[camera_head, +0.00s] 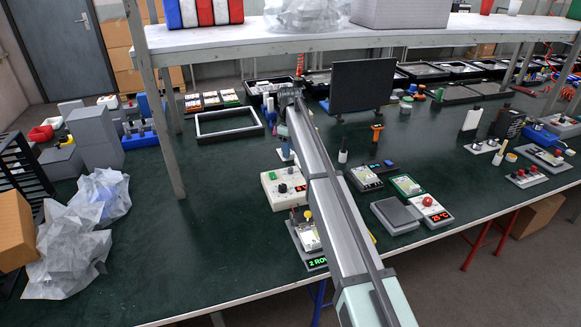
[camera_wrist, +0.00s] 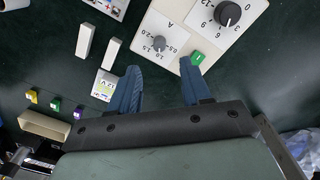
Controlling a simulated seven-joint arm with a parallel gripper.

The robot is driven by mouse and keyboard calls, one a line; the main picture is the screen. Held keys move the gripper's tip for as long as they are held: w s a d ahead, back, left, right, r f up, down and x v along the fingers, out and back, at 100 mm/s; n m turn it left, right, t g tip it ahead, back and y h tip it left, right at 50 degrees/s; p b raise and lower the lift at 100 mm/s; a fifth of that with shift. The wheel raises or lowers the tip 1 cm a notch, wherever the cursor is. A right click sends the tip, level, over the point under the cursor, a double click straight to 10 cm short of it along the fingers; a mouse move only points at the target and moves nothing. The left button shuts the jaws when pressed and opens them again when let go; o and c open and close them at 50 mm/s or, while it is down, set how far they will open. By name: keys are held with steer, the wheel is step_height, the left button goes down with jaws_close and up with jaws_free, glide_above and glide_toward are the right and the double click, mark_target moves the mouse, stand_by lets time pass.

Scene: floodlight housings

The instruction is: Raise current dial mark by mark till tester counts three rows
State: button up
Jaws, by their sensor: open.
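The white supply box (camera_head: 283,188) stands left of my arm in the head view. In the wrist view its small grey current dial (camera_wrist: 158,43), marked A with values from 0.5 to 2.0, lies just beyond my fingertips. Its pointer is too small to read surely. A larger black dial (camera_wrist: 227,13) and a green switch (camera_wrist: 197,58) are to its right. My gripper (camera_wrist: 160,67) is open and empty, its blue fingers spread on either side below the current dial, seemingly not touching it. The tester (camera_head: 308,236), partly hidden by my arm, has a green display (camera_head: 317,263) reading "2 ROW".
A black panel (camera_head: 362,86) stands behind my arm. A grey scale-like plate (camera_head: 395,214) and a box with a red button (camera_head: 430,209) lie to the right. A shelf post (camera_head: 160,110) rises at the left.

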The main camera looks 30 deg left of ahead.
mark_target(291, 168)
step_height(291, 168, down, 9)
steer(key=shift+w+r, duration=0.15)
steer(key=shift+r, duration=0.05)
steer(key=shift+c, duration=0.2)
jaws_close()
stand_by(0.5)
